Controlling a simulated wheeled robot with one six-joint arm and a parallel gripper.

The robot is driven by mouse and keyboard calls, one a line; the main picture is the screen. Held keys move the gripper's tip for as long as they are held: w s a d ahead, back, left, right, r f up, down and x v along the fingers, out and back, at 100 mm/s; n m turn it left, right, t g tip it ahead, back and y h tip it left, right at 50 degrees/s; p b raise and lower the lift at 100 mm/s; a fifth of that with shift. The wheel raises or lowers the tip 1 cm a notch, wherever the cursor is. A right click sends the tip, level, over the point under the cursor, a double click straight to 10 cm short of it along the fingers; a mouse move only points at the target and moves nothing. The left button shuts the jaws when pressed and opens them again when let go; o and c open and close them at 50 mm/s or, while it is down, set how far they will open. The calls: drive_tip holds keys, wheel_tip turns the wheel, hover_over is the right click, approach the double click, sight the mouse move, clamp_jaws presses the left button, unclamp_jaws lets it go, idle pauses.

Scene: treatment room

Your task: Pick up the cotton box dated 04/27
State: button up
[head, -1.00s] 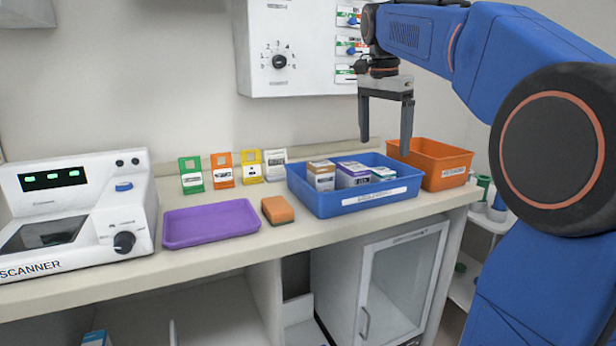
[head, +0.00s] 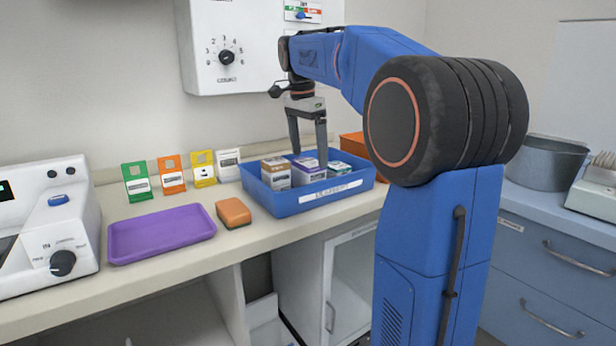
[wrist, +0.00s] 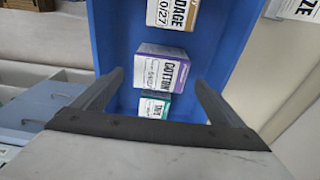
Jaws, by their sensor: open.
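The cotton box (head: 308,174) is white with a purple top and stands in the blue bin (head: 322,197), between two other boxes. In the wrist view the cotton box (wrist: 161,72) shows the word COTTON; its date is too small to read surely. My gripper (head: 308,157) is open and empty, pointing down over the bin. In the wrist view my gripper's fingers (wrist: 158,80) are spread, with the cotton box and a green-edged box (wrist: 153,106) seen between them. In the head view the right finger partly covers the boxes.
A brown-topped bandage box (head: 276,174) stands left of the cotton box. An orange bin (head: 352,143) is behind my arm. An orange sponge (head: 233,212), a purple tray (head: 160,234) and several coloured cards (head: 172,175) are left of the blue bin. A wall box (head: 225,60) hangs above.

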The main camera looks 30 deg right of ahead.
sight(310, 175)
drive_tip(key=shift+d+f, duration=0.15)
drive_tip(key=shift+f, duration=1.8)
drive_tip(key=shift+d+f, duration=0.15)
drive_tip(key=shift+f, duration=1.75)
drive_tip(key=c, duration=1.2)
